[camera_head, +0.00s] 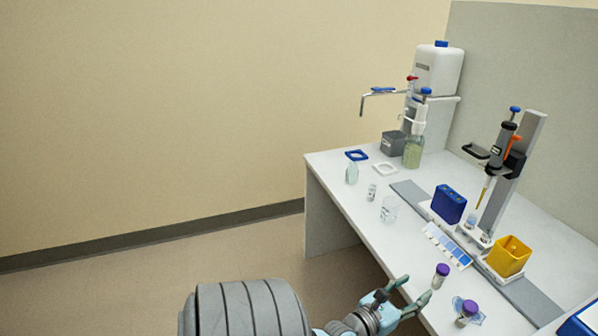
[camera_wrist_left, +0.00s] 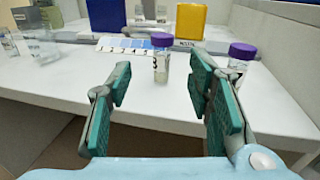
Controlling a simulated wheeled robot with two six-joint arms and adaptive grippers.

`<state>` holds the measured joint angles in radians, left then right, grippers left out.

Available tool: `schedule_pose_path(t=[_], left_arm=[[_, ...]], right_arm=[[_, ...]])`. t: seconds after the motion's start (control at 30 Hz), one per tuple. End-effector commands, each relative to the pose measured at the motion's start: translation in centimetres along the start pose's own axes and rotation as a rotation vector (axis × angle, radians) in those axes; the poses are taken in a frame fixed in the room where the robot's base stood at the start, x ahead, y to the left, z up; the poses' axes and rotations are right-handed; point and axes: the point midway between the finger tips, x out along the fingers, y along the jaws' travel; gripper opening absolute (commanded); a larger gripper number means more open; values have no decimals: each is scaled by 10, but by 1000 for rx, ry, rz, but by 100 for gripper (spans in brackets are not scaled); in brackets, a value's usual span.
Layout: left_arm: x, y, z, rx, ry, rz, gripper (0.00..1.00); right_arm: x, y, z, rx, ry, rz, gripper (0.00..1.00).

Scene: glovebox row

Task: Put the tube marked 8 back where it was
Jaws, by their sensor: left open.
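Two clear tubes with purple caps stand on the white bench. One tube (camera_head: 441,277) is just beyond my left gripper (camera_head: 413,292); it also shows in the left wrist view (camera_wrist_left: 161,66), upright, with a dark mark that could be an 8 or a 3. The other tube (camera_head: 465,315) stands nearer the front right and shows at the right in the wrist view (camera_wrist_left: 237,68); its mark is not readable. My left gripper is open and empty, its fingers apart with the first tube seen between and beyond them. My right gripper is out of view.
A blue tip box (camera_head: 448,204), a yellow box (camera_head: 509,256) and a blue colour strip (camera_head: 447,245) lie behind the tubes. A pipette stand (camera_head: 512,170) rises at the back. A glass beaker (camera_head: 389,209) and small vial (camera_head: 372,192) stand farther left.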

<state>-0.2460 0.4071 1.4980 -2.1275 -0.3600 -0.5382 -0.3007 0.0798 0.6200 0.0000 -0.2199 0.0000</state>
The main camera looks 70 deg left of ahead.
Motion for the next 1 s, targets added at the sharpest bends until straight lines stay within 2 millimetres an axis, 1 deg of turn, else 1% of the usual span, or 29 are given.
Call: schedule_pose_path(t=[0.07,0.13,0.17,0.2,0.27,0.3,0.37,0.4,0.43,0.5,0.53,0.6,0.63,0.7,0.87,1.0], left_arm=[[-8,11,-28,-123,70,53,47],[-26,28,-79,-351,185,164,47],[-40,36,-108,-480,245,233,47],[-66,45,-150,-678,326,351,47],[-117,51,-216,-1000,430,575,47],[-157,48,-255,-1213,475,746,47],[-220,36,-304,-1509,497,1023,47],[-261,26,-328,-1677,480,1209,47],[-289,17,-342,-1786,451,1343,47],[-344,-4,-364,-1981,355,1615,47],[-361,-11,-369,-2039,308,1709,47],[-388,-22,-376,-2123,218,1858,47],[-395,-25,-378,-2142,193,1894,47],[-400,-28,-379,-2161,166,1928,47],[-400,-27,-378,-2161,167,1926,47],[-399,-27,-361,-2159,169,1924,47]], right_arm=[[0,0,0,0,0,0,40],[0,0,0,0,0,0,40],[0,0,0,0,0,0,40],[0,0,0,0,1,0,40],[0,0,0,0,1,1,40],[0,0,0,0,1,1,40],[0,0,0,0,1,1,40],[0,0,0,0,1,1,40],[0,0,0,0,0,1,40],[0,0,0,0,0,1,40],[0,0,0,0,0,1,40],[0,0,0,0,0,1,40],[0,0,0,0,0,1,40],[0,0,0,0,0,1,40],[0,0,0,0,0,1,40],[-18,2,-2,0,1,1,40]])
